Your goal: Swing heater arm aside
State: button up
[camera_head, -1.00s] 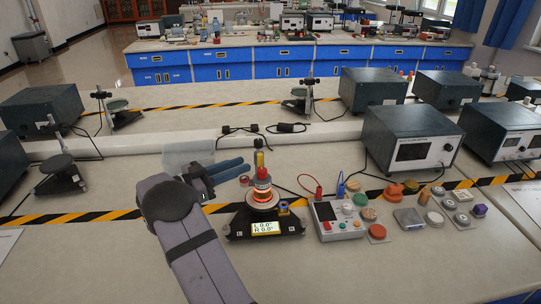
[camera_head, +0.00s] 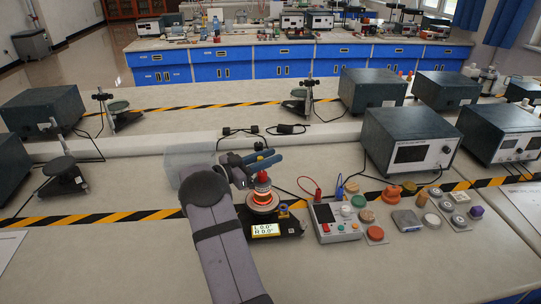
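The heating device (camera_head: 263,201) stands upright on a black base with a lit display (camera_head: 265,229). It has a glowing orange coil around its middle and a red part above. A separate heater arm cannot be clearly made out. My gripper (camera_head: 266,158), with blue fingers, is at the top of the device, reaching in from the left. My arm link covers the left part of the base.
A control box (camera_head: 336,221) with red and blue leads stands right of the device. Several small coloured pieces lie further right, before a grey power supply (camera_head: 409,140). A clear box (camera_head: 188,163) is behind my arm. The front right bench is clear.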

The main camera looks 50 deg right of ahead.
jog(key=shift+s+d, duration=0.1)
jog(key=shift+d, duration=0.15)
jog(key=shift+c, duration=0.6)
grip_shut()
jog(key=shift+g, duration=0.3)
jog(key=shift+w+a+m+g+y+b, duration=0.1)
jog(key=shift+a+m+g+y+b, duration=0.2)
jog(key=shift+m+g+y+b, duration=0.35)
jog(key=shift+w+a+m+g+y+b, duration=0.1)
jog(key=shift+a+m+g+y+b, duration=0.25)
jog(key=shift+m+g, duration=0.55)
jog(key=shift+g, duration=0.25)
jog(key=shift+o, duration=0.6)
grip_release()
